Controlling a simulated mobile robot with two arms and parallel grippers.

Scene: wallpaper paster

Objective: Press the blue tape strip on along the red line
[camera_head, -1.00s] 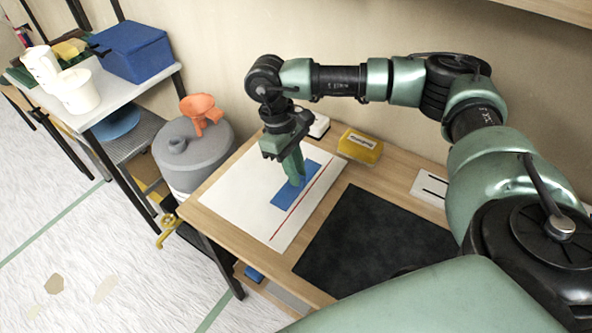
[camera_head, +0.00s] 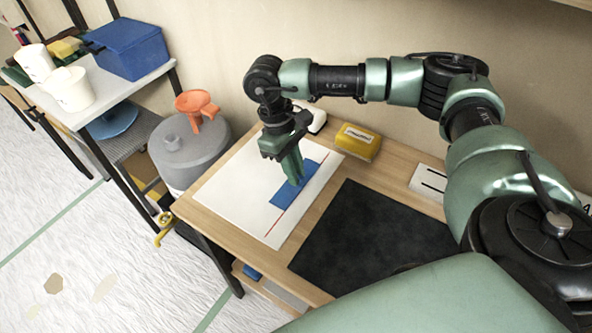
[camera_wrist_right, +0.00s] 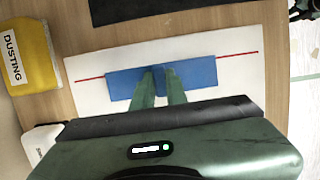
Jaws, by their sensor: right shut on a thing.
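The blue tape strip (camera_head: 283,194) lies over the middle of the red line on the white sheet (camera_head: 225,195). In the wrist view the strip (camera_wrist_right: 205,73) hides the line's middle, and the red line (camera_wrist_right: 238,54) shows beyond both ends. The strip looks roughly parallel to the line. My right gripper (camera_head: 297,178) points down at the strip's middle. Its green fingers (camera_wrist_right: 160,77) are shut on a raised blue part of the strip. I cannot tell whether the strip touches the sheet everywhere. My left gripper is not in view.
A black mat (camera_head: 375,240) lies beside the sheet on the wooden table. A yellow dusting box (camera_head: 357,142) and a white object (camera_head: 313,118) stand along the back. A grey container (camera_head: 190,150) with an orange funnel (camera_head: 197,104) stands left of the table.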

